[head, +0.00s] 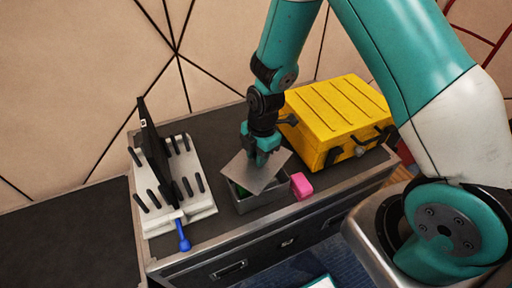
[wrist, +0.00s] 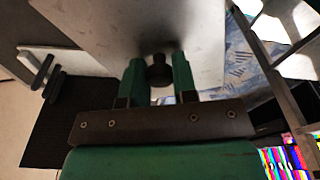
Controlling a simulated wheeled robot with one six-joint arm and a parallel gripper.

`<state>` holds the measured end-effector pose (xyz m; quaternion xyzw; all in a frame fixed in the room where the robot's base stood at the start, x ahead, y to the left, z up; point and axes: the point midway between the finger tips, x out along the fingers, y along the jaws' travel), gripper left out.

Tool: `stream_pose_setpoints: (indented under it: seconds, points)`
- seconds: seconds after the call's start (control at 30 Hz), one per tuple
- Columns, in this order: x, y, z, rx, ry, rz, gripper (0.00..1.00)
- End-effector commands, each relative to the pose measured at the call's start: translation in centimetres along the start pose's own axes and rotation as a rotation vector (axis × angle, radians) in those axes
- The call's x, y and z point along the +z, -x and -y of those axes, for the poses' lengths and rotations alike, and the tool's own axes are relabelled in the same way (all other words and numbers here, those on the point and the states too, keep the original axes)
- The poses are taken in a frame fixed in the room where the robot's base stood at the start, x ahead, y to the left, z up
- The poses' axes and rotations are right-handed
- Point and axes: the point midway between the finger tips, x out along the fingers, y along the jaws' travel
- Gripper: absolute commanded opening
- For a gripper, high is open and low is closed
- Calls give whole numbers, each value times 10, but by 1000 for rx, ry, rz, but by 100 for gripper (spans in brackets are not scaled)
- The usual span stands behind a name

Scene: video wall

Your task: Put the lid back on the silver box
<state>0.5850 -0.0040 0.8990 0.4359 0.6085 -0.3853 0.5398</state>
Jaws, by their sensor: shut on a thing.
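The silver box (head: 262,203) stands on the dark top of a case, with something green visible inside it. Its flat grey lid (head: 254,177) is above the box, turned askew to the rim and tilted, leaving part of the opening uncovered. I cannot tell whether the lid touches the rim. My gripper (head: 262,158) is over the lid and shut on its dark knob, which shows between the fingers in the wrist view (wrist: 159,72). In that view the lid (wrist: 115,30) hides the box.
A yellow case (head: 335,112) stands behind and right of the box. A pink block (head: 301,186) lies close to the box's right side. At left are a white rack (head: 165,213) with black pegs, a black panel (head: 154,140) and a blue-handled tool (head: 182,236).

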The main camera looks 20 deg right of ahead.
Motion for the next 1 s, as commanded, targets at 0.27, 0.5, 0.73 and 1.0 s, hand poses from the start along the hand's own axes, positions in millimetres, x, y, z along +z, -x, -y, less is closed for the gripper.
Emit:
stream_pose_setpoints:
  seconds: [0.27,0.5,0.73,1.0]
  points:
    - [1,-30,-1,-2,3,0,0]
    - [5,-51,-1,-1,1,0,0]
    - [6,-55,-1,0,-1,0,0]
    - [7,-54,0,0,-1,0,0]
